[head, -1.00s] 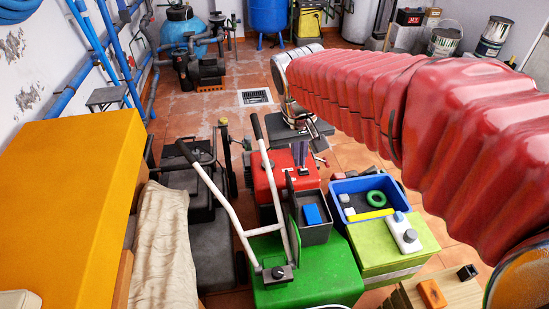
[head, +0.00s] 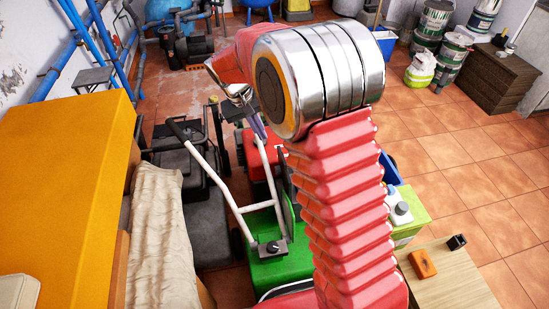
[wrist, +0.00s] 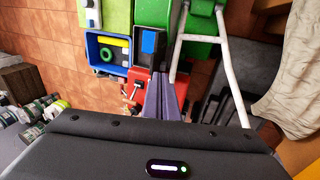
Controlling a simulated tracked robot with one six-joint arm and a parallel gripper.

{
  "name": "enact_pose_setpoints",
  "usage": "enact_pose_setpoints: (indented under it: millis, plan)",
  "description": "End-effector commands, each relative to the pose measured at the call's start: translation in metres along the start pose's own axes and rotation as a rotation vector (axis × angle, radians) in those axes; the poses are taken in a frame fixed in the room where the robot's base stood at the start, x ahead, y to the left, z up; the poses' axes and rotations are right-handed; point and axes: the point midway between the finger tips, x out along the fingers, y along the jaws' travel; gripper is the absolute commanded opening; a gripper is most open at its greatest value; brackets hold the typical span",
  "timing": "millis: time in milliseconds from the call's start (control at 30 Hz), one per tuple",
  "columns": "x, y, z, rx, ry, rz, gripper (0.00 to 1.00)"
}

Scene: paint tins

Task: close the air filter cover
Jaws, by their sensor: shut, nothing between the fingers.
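The air filter box (wrist: 152,45) is an open black housing with a blue block (wrist: 149,41) inside, seen in the wrist view. Its cover (wrist: 179,48) stands upright along one side, beside the green body. In the head view the cover (head: 287,207) shows as a dark panel behind the white handle, and my arm hides the box. My gripper (wrist: 166,77) is shut and empty, with its grey-purple fingers together. In the wrist view its tips appear just below the box and cover. In the head view my gripper (head: 257,126) is above the red part (head: 256,168).
The white handle (head: 240,210) rises close to the cover and my gripper. A blue bin (wrist: 107,50) with a green ring stands beside the box. An orange block (head: 422,264) lies on a wooden surface at right. Open tiled floor (head: 450,150) lies at right.

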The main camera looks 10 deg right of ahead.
Motion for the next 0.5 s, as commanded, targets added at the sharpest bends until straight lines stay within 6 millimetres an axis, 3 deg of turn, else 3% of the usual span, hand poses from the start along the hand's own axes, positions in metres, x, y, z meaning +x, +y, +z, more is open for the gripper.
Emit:
enact_pose_setpoints:
  millis: [300,500]
  plan:
    - [0.063,-0.04,-0.028,-0.018,-0.046,0.072,0.0]
    - [0.084,-0.051,-0.035,-0.021,-0.056,0.097,0.0]
